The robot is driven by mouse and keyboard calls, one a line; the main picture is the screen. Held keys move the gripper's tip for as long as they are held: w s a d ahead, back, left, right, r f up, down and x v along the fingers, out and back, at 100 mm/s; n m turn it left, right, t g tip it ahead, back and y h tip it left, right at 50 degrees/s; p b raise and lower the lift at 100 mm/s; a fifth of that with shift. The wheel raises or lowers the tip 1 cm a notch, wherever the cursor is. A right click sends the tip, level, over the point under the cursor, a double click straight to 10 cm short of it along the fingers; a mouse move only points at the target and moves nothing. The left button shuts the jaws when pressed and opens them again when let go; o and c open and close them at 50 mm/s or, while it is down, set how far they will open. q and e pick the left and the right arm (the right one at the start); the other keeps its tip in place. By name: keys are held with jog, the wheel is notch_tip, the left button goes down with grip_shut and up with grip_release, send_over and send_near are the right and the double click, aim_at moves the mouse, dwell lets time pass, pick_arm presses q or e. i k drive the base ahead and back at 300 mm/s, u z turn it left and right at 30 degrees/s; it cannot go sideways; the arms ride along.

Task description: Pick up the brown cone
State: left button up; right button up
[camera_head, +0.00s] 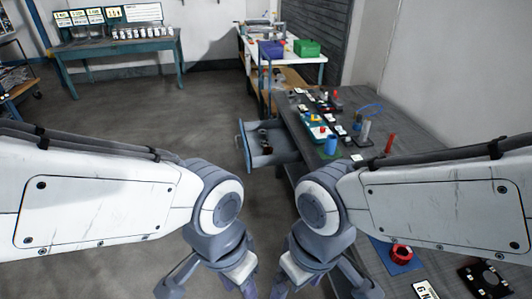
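I cannot make out a brown cone for certain in the head view. A small dark reddish-brown item (267,148) lies in the open blue-grey drawer (249,148) of the workbench; its shape is too small to tell. My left gripper (212,284) and my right gripper (322,284) hang at the bottom edge, side by side, in front of the bench and away from the drawer. Their fingertips are cut off by the frame, and I see nothing held.
The grey workbench (405,125) on the right carries a blue cylinder (331,145), a red cylinder (389,143), a red roll (401,253) on a blue mat and many small parts. A teal table (120,50) stands far left. The floor between is clear.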

aim_at(267, 151)
jog(key=u, duration=0.4)
jog(key=i, duration=0.55)
jog(key=u, duration=0.85)
jog(key=i, duration=2.15)
jog(key=z, duration=1.3)
jog(key=i, duration=0.75)
jog(key=z, duration=0.8)
